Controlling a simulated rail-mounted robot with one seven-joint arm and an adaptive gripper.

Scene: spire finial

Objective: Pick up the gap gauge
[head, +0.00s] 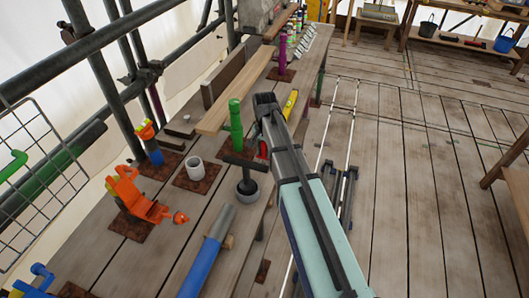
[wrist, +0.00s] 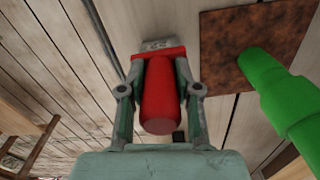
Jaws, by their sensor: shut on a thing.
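The gap gauge (wrist: 158,100) appears in the wrist view as a red rounded body with a grey, marked end piece at the top. My gripper (wrist: 160,68) has one finger on each side of the red body and is shut on it. In the head view only a small red part (head: 262,149) shows beside my dark gripper end, over the right side of the bench; my arm hides the rest. I cannot tell whether the gauge touches the surface under it.
A green bottle-like tool (head: 235,122) stands close left of my gripper; it also shows in the wrist view (wrist: 285,100). A dark cup with a T-handled tool (head: 247,190), a white cup (head: 194,168) and an orange tool (head: 135,195) stand nearer.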

